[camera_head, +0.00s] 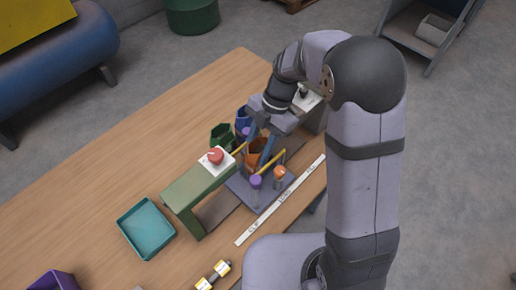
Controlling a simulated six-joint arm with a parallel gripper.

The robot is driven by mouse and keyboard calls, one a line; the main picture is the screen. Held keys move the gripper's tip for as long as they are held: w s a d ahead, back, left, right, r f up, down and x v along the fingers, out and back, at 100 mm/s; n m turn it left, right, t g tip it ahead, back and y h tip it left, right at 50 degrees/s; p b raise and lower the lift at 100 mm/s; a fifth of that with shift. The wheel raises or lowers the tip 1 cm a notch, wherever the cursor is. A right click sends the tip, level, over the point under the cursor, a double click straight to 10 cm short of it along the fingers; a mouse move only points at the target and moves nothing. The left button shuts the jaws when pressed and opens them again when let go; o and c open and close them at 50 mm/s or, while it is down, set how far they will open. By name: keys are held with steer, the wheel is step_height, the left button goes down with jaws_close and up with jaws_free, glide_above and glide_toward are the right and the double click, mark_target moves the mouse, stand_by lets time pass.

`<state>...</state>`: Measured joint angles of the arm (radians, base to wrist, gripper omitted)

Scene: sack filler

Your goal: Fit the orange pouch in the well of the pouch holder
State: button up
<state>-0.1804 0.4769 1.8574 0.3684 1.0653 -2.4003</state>
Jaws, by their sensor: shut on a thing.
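The orange pouch (257,146) shows between the two blue-grey fingers of my gripper (260,150), over the middle of the filler. My gripper is shut on it and points down. The fingers hide part of the pouch. Below is a grey-purple base (240,187), which seems to belong to the pouch holder, with yellow bars (271,162) beside the pouch. The well is hidden by the pouch and fingers, so I cannot tell whether the pouch is inside it or above it.
A green pouch (221,136) and a blue-purple pouch (243,118) stand behind. A green bench-like frame (190,190) carries a red button (215,156). Purple-capped (255,181) and orange-capped (279,172) posts stand in front. A teal tray (146,229) lies left. The table's (130,170) left side is clear.

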steer(key=o, duration=1.3)
steer(key=shift+s, duration=0.15)
steer(key=shift+o, duration=0.2)
steer(key=b+v, duration=0.2)
steer(key=v, duration=0.5)
steer(key=shift+d+r, duration=0.1)
steer(key=shift+r, duration=0.1)
